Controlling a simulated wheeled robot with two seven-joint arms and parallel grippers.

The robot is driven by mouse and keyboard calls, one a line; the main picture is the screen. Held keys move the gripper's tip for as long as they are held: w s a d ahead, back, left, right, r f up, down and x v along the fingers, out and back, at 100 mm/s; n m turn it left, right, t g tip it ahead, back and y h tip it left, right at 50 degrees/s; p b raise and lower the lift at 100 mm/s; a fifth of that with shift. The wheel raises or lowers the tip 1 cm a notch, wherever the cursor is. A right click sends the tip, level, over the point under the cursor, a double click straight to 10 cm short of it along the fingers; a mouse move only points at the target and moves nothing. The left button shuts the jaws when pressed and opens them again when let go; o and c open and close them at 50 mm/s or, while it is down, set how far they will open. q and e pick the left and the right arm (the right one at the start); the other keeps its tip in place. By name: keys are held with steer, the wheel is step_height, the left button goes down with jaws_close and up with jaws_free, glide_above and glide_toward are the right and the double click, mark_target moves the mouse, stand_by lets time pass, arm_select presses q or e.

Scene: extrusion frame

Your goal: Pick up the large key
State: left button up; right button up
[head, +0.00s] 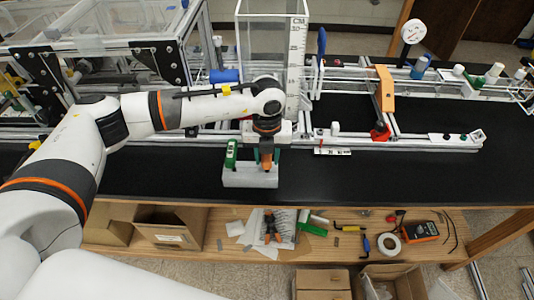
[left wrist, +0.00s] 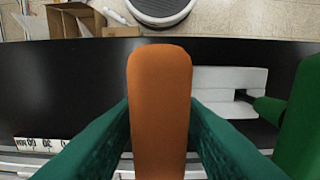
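The large key appears as an orange-handled piece (head: 266,159) at the white holder block (head: 250,178) on the black table. It also fills the middle of the left wrist view (left wrist: 160,100). My left gripper (head: 266,156) points down over the block. Its teal fingers press against both sides of the orange handle. The key's lower end is hidden, so I cannot tell whether it sits in the block. A green-handled key (head: 231,153) stands at the block's left end. It shows at the right edge of the left wrist view (left wrist: 302,120). My right gripper is not in view.
A clear upright container (head: 270,45) with a scale stands behind the gripper. A white rail frame with an orange part (head: 385,88) and red base is to the right. The black table (head: 380,180) is clear at front right. Tools lie on the lower wooden shelf.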

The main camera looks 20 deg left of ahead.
arm_select(q)
steer(key=c, duration=0.7)
steer(key=shift+o, duration=0.2)
step_height(320, 180, up, 10)
steer(key=b, duration=0.3)
steer(key=shift+f, duration=0.1)
steer(key=o, duration=0.4)
steer(key=shift+c, duration=0.2)
jaws_close()
step_height(320, 180, up, 7)
steer(key=p, duration=0.2)
steer(key=shift+p, duration=0.35)
steer(key=shift+f, duration=0.1)
